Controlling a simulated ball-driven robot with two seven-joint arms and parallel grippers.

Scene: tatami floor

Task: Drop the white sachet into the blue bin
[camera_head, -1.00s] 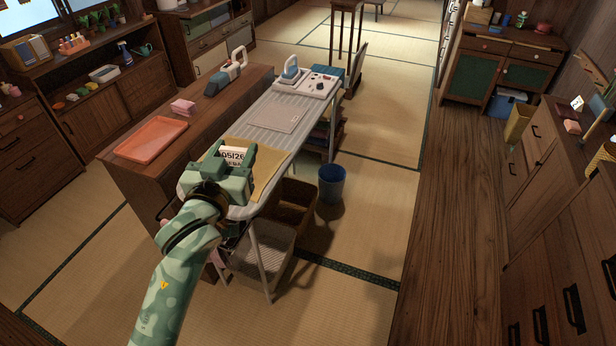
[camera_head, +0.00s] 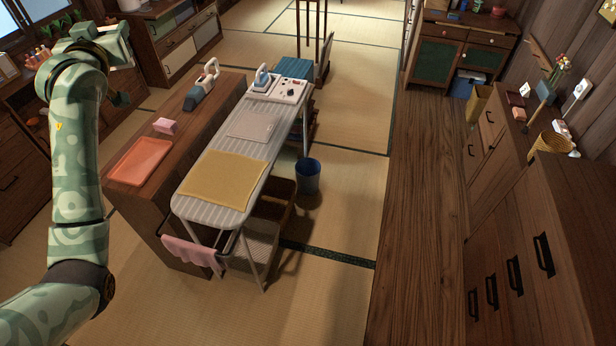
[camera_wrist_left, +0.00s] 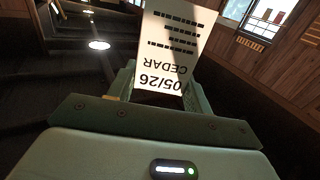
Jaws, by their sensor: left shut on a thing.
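The white sachet (camera_wrist_left: 170,48) shows in the left wrist view, with printed "05/26 CEDAR" upside down and dark bars. My left gripper (camera_wrist_left: 160,88) is shut on its lower part, and the sachet sticks out past the fingers. In the head view my left gripper (camera_head: 108,42) is raised at the upper left; the sachet cannot be made out there. The blue bin (camera_head: 308,178) stands upright on the tatami, right of the ironing board, well to the right of and below the gripper in the picture. My right gripper is not in view.
The ironing board (camera_head: 190,208) carries a yellow cloth (camera_head: 222,181), a grey pad and an iron. A wooden counter (camera_head: 160,185) with an orange tray (camera_head: 140,161) stands left of it. Baskets (camera_head: 272,203) sit under the board. The tatami right of the bin is clear.

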